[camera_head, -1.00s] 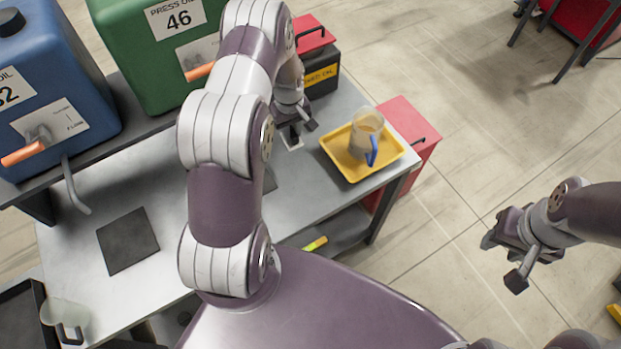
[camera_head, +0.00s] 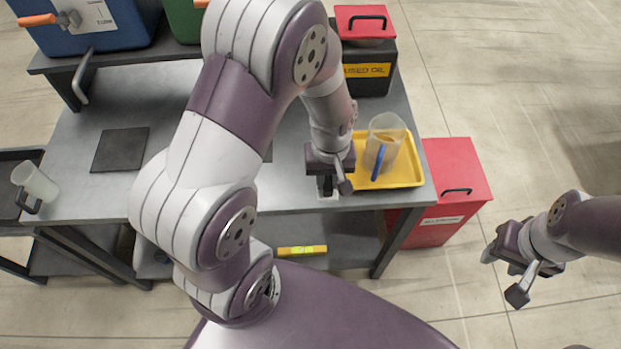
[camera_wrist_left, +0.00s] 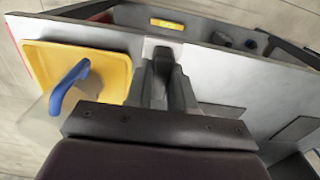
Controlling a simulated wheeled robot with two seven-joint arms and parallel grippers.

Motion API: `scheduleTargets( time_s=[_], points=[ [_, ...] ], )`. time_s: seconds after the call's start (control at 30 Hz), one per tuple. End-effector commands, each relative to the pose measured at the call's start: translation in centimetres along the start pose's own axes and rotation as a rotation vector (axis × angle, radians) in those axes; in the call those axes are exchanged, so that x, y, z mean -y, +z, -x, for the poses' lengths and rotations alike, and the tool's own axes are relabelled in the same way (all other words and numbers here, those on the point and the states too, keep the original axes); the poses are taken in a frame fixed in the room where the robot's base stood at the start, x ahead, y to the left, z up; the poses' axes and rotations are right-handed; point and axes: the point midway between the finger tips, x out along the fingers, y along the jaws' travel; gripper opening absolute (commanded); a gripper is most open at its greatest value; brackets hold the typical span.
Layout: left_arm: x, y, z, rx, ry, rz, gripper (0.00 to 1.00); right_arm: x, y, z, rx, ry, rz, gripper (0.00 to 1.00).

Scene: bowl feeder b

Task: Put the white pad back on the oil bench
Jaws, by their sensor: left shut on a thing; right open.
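My left gripper (camera_head: 328,188) is shut on the white pad (camera_head: 320,185) at the front of the grey oil bench (camera_head: 285,190), left of the yellow tray. Only a small pale part of the pad shows beneath the fingers. In the left wrist view a pale strip of the pad (camera_wrist_left: 148,48) shows beside the gripper's fingers (camera_wrist_left: 163,65), over the bench top (camera_wrist_left: 225,70). Whether the pad touches the bench is unclear. My right gripper (camera_head: 504,275) is open and empty, over the floor at the right.
A yellow tray (camera_head: 405,178) with a clear jug (camera_head: 387,135) with a blue handle stands close right of the left gripper. A used-oil can (camera_head: 368,70) is behind. A dark mat (camera_head: 120,150) lies left. A red bin (camera_head: 450,190) stands beside the bench.

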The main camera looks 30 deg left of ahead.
Motion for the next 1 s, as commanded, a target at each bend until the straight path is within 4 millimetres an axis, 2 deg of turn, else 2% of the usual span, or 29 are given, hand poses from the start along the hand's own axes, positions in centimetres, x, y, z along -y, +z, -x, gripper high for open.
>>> scheduleTargets(
  time_s=[0.1,0.2,0.3,0.37,0.5,0.6,0.97,1.0],
  points=[
    [1.8,-3.2,-2.1,0.004,-0.002,0.007,0.00,0.0,-0.1,0.4,0.000,0.000,0.000,0.43],
    [2.8,-5.2,-3.5,0.001,0.000,0.004,0.00,0.0,-0.1,0.5,0.000,0.000,0.000,0.43],
    [3.3,-6.4,-4.3,0.001,-0.001,0.002,0.00,0.0,-0.1,0.6,0.000,0.000,0.000,0.43],
    [3.5,-6.7,-4.8,0.002,-0.001,0.000,0.00,0.0,-0.1,0.6,0.000,0.000,0.000,0.43],
    [3.5,-6.7,-7.4,0.004,-0.002,-0.002,0.00,0.0,-0.1,0.9,0.000,0.000,0.000,0.43],
    [3.5,-6.7,-8.5,0.002,-0.001,-0.001,0.00,0.0,-0.1,0.9,0.000,0.000,0.000,0.43],
    [3.5,-6.7,-9.0,0.000,0.000,-0.001,0.00,0.0,-0.1,0.6,0.000,0.000,0.000,0.43],
    [3.5,-6.7,-8.9,0.000,0.000,-0.001,0.33,0.0,-0.1,0.7,0.000,0.000,0.000,0.43]
  ],
)
